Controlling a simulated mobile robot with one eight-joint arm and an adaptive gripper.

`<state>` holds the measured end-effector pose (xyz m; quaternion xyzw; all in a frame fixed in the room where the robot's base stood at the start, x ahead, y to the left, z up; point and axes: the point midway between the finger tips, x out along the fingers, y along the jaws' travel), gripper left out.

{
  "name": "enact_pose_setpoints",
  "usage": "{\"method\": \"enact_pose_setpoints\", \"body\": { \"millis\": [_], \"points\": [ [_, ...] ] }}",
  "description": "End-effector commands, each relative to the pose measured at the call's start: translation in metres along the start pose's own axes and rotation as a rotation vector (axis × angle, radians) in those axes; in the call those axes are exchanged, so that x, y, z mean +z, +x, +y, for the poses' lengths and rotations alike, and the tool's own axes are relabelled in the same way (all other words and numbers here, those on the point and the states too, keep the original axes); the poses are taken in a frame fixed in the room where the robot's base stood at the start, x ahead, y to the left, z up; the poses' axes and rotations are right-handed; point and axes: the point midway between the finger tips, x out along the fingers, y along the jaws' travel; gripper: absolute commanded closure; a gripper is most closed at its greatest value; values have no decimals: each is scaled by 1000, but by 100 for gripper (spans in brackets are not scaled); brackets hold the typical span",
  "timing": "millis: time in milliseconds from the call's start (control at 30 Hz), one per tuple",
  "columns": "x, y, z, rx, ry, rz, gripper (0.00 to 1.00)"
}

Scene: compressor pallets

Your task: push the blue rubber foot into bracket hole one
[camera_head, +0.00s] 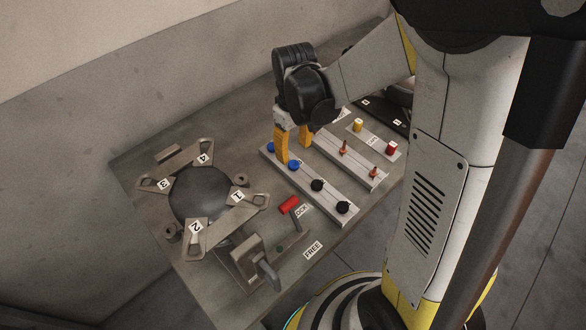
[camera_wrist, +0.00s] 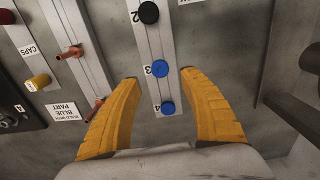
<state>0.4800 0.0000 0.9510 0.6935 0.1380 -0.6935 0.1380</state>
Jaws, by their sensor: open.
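Two blue rubber feet sit on the pale rail: one near the number 3 (camera_wrist: 160,68), also in the head view (camera_head: 293,165), and one near the 4 (camera_wrist: 167,108), also in the head view (camera_head: 270,148). My gripper (camera_wrist: 158,77) is open and empty, its yellow fingers spread on either side of the rail. In the head view my gripper (camera_head: 294,155) is over the blue end of the rail; its exact height is unclear. The bracket arm marked 1 (camera_head: 244,205) is on the compressor's near right side, with an opening at its outer end.
Two black feet (camera_head: 330,196) share the rail (camera_head: 350,219). A second rail (camera_head: 358,165) holds orange-brown parts. Yellow and red caps (camera_head: 375,137) stand behind. A clamp with a red handle (camera_head: 289,205) stands beside the compressor (camera_head: 196,190). The wrist view shows a "BUILD WITH BLUE PART" label (camera_wrist: 62,112).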

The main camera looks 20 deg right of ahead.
Motion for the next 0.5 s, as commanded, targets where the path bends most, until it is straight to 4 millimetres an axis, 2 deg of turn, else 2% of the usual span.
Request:
{"method": "enact_pose_setpoints", "body": {
  "millis": [33, 233, 400, 500],
  "points": [
    [0, 12, 0, 0, 0, 0, 50],
    [0, 42, 0, 0, 0, 0, 50],
    [0, 57, 0, 0, 0, 0, 50],
    [0, 60, 0, 0, 0, 0, 50]
  ]
}}
